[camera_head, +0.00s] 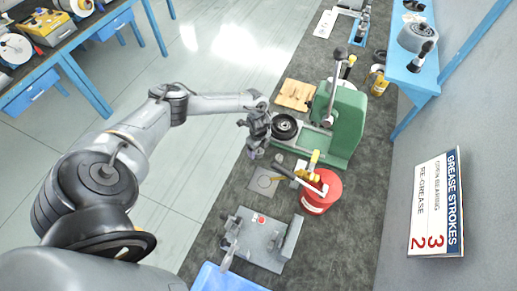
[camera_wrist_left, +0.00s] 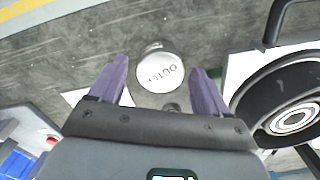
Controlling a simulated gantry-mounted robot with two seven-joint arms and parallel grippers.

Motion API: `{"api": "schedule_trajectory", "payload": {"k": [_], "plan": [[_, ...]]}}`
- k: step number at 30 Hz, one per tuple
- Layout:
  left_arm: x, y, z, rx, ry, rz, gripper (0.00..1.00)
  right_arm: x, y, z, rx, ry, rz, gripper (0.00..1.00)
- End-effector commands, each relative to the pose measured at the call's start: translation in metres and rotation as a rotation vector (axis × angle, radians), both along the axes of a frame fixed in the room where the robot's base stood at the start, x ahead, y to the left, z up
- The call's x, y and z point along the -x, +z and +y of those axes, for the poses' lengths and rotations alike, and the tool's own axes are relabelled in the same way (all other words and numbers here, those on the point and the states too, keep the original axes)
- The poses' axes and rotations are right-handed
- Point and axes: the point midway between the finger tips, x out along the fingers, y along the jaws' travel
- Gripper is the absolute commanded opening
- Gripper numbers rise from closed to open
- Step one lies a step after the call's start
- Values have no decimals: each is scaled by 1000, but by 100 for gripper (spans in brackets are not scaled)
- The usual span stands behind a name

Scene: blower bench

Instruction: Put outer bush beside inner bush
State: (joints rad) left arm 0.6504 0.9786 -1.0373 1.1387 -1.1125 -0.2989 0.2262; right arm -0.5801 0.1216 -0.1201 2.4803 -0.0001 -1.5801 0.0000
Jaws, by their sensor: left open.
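A short round piece with a pale top and dark lettering that seems to begin "OUTS" (camera_wrist_left: 160,72) stands on the dark bench top in the left wrist view. I take it for the outer bush. My left gripper (camera_head: 253,153) is open above the bench. In the left wrist view its two purple fingers (camera_wrist_left: 159,66) appear on either side of this piece, with a gap to each. My right gripper is not in view.
A black wheel with a bearing (camera_head: 285,126) sits on the base of a green press (camera_head: 345,125). A red pot (camera_head: 321,192), a grey fixture with a red button (camera_head: 265,238), a wooden board (camera_head: 296,95) and a blue bin (camera_head: 225,279) surround the gripper.

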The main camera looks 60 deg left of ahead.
Motion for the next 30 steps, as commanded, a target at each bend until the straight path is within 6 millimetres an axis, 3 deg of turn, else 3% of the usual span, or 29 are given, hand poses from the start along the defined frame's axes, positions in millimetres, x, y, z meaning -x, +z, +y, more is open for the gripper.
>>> {"api": "schedule_trajectory", "payload": {"k": [18, 30], "plan": [[0, 100, 0, 0, -2, -1, 77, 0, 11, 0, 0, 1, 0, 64], [0, 116, 0, 0, -1, 0, 77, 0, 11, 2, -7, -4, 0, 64]]}}
